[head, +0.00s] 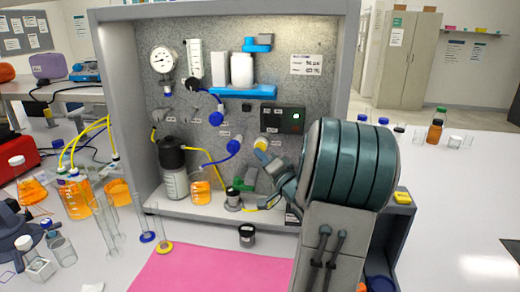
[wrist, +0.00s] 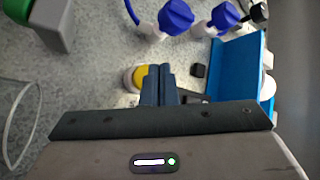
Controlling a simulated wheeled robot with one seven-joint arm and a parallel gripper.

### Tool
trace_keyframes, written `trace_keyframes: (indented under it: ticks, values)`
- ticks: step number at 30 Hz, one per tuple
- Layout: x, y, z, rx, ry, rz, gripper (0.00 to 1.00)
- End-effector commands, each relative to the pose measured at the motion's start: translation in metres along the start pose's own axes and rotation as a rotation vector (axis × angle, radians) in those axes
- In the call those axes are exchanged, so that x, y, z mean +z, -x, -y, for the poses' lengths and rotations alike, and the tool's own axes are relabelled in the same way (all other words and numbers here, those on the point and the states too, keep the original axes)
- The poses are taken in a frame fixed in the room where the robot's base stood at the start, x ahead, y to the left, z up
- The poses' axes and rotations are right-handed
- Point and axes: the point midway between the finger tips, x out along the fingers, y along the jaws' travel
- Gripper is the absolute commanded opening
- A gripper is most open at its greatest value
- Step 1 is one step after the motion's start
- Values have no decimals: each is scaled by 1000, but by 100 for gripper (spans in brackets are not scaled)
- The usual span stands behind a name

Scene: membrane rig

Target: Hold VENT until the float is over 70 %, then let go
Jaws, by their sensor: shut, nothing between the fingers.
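A round yellow button (head: 261,142) in a pale collar sits on the speckled panel, right of centre; I take it for VENT, but its label is too small to read. It also shows in the wrist view (wrist: 139,77). My gripper (wrist: 159,68) is shut and empty, its fingertips overlapping the button's right side in the wrist view. I cannot tell whether they touch it. In the head view my gripper (head: 264,160) is just below the button, partly hidden by my arm. A white upright scale (head: 195,58) may hold the float; its reading is not legible.
Blue knobs (head: 233,146) sit left of the button and a dark box with a green light (head: 283,119) is above it. A blue shelf (head: 244,91) juts out higher up. A dark-capped bottle (head: 174,170) and an orange beaker (head: 200,187) stand at lower left.

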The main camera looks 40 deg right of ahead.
Motion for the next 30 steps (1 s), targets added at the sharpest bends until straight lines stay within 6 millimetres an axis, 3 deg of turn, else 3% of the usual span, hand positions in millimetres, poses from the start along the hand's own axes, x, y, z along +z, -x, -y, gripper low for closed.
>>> trace_keyframes:
  ticks: [30]
  values:
    - [-4,-6,-4,-1,0,0,0]
